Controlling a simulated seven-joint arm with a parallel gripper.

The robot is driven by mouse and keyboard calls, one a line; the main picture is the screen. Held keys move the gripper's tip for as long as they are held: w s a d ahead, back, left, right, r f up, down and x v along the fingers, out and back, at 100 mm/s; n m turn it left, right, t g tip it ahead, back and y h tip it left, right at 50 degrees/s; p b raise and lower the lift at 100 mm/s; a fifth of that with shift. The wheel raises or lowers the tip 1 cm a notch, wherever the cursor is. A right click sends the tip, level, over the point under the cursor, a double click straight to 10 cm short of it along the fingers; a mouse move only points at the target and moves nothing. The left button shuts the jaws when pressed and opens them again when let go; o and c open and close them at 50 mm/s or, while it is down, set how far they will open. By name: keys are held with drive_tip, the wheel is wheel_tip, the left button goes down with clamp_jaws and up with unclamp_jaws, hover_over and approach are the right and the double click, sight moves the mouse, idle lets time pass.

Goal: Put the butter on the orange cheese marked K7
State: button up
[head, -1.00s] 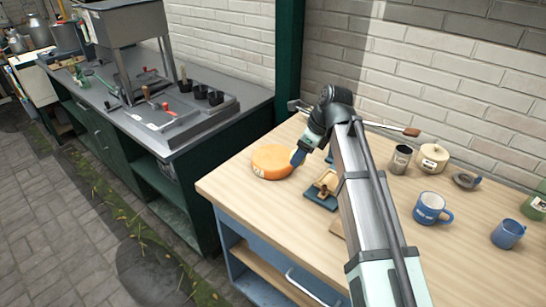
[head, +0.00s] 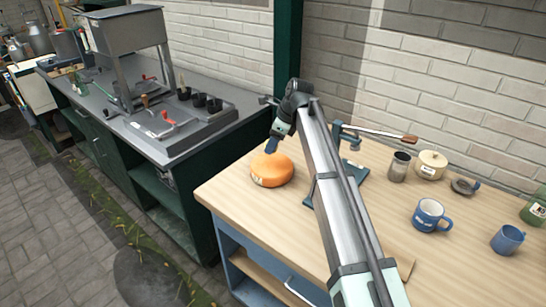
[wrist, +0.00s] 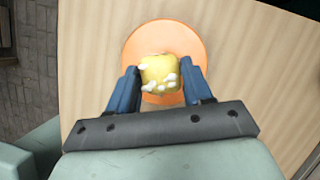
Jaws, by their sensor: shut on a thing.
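The orange cheese (head: 272,171) is a round wheel on the left part of the wooden table; its label in the head view is too small to read. My gripper (head: 273,146) is above the cheese's far side. In the wrist view, my gripper (wrist: 160,84) is shut on the butter (wrist: 160,72), a yellow block with white patches. The butter lines up over the orange cheese (wrist: 186,38), which shows around it. I cannot tell whether the butter touches the cheese. In the head view the butter is hidden or too small to tell.
A blue mug (head: 428,215), a blue cup (head: 507,240), a grey tin (head: 399,166) and a cream pot (head: 431,164) stand on the table's right side. A blue-green stand (head: 352,172) is behind my arm. The table's left front (head: 235,190) is clear.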

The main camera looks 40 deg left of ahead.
sight(273, 164)
drive_tip(key=shift+f, duration=2.7)
drive_tip(key=shift+f, duration=0.15)
drive_tip(key=o, duration=1)
drive_tip(key=shift+o, duration=0.2)
drive_tip(key=v, duration=1.2)
